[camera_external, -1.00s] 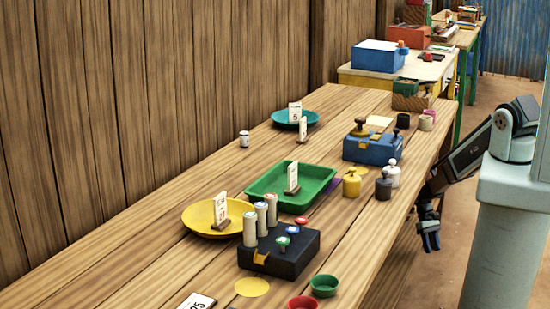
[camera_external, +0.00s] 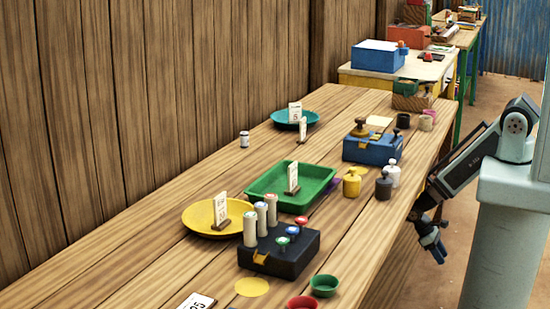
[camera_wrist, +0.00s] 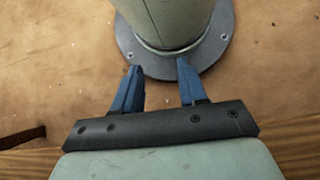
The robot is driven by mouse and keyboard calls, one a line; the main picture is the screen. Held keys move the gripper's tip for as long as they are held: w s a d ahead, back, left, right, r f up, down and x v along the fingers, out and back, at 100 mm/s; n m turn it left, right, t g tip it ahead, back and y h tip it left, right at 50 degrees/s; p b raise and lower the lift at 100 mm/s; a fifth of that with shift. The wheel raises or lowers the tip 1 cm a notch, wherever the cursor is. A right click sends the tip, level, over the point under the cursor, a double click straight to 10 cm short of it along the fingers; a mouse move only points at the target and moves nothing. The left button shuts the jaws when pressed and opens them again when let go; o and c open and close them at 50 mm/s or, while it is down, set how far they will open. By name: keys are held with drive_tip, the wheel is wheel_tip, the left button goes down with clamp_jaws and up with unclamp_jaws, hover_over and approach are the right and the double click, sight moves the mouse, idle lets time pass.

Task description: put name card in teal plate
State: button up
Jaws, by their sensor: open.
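The teal plate (camera_external: 281,122) lies at the far end of the long table, with a small white card (camera_external: 295,112) standing at it. Another white card (camera_external: 302,129) stands on a dark foot at the plate's near side. More white cards stand at the green tray (camera_external: 292,178) and the yellow plate (camera_external: 221,209), and one lies flat (camera_external: 197,301) at the front edge of the picture. I cannot tell which is the name card. My gripper (camera_external: 438,253) hangs beyond the table's right edge, far from the cards. Its blue fingers (camera_wrist: 158,84) are apart and empty in the wrist view.
A black box with upright rolls (camera_external: 278,250), a blue box (camera_external: 372,149), weights (camera_external: 352,184) and red and green cups (camera_external: 324,285) stand along the table. A small jar (camera_external: 244,139) is near the wall. The wrist view shows floor and my round base.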

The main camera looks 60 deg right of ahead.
drive_tip(key=shift+w+a+r+n+t, duration=0.1)
drive_tip(key=shift+a+r+n+t, duration=0.1)
drive_tip(key=shift+a, duration=0.6)
drive_tip(key=shift+a+r+n+t, duration=0.1)
drive_tip(key=shift+a+t, duration=0.1)
drive_tip(key=shift+a, duration=0.55)
